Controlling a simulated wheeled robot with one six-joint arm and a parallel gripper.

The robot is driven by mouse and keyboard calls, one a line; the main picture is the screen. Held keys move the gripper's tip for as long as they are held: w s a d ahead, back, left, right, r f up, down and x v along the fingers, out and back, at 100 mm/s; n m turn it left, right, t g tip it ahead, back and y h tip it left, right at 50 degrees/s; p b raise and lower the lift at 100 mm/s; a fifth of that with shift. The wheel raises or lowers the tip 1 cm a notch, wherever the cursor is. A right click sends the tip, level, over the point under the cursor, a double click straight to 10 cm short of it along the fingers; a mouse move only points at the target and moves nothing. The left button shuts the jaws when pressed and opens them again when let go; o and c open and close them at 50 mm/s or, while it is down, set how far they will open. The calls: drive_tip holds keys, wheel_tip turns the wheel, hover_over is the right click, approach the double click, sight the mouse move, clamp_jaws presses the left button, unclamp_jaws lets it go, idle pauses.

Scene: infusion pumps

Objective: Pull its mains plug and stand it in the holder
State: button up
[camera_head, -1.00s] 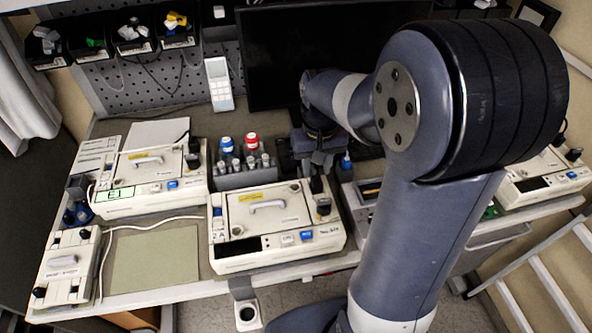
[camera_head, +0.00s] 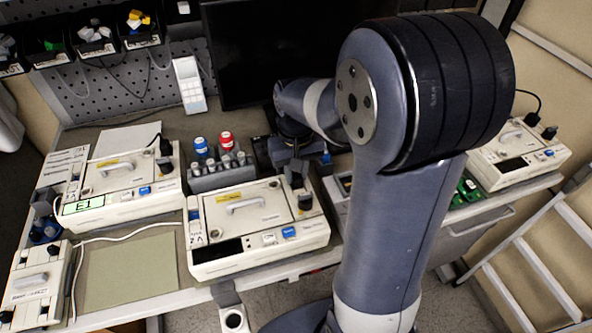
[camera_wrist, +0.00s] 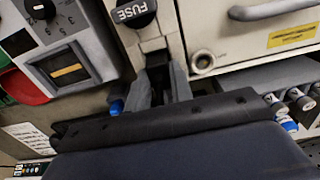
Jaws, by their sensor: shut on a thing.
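The middle infusion pump (camera_head: 257,223) is a white box with a grey handle and a dark display, standing on the bench. My gripper (camera_head: 294,172) is at its back right corner. In the wrist view my gripper (camera_wrist: 161,88) is shut on a dark plug (camera_wrist: 158,72), largely hidden between the fingers, just beside the black FUSE knob (camera_wrist: 133,12). I cannot tell whether the plug is still seated. A white piece with a round dark opening (camera_head: 233,319), perhaps the holder, sits low at the bench's front edge.
A pump showing E1 (camera_head: 100,198) stands on the left, another pump (camera_head: 518,153) on the right. A rack (camera_head: 222,178) with blue- and red-capped bottles stands behind the middle pump. A bare greenish mat (camera_head: 130,272) lies front left. A monitor (camera_head: 262,60) is behind.

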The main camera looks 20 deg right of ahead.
clamp_jaws()
drive_tip(key=shift+r+p, duration=2.5)
drive_tip(key=shift+r, duration=0.5)
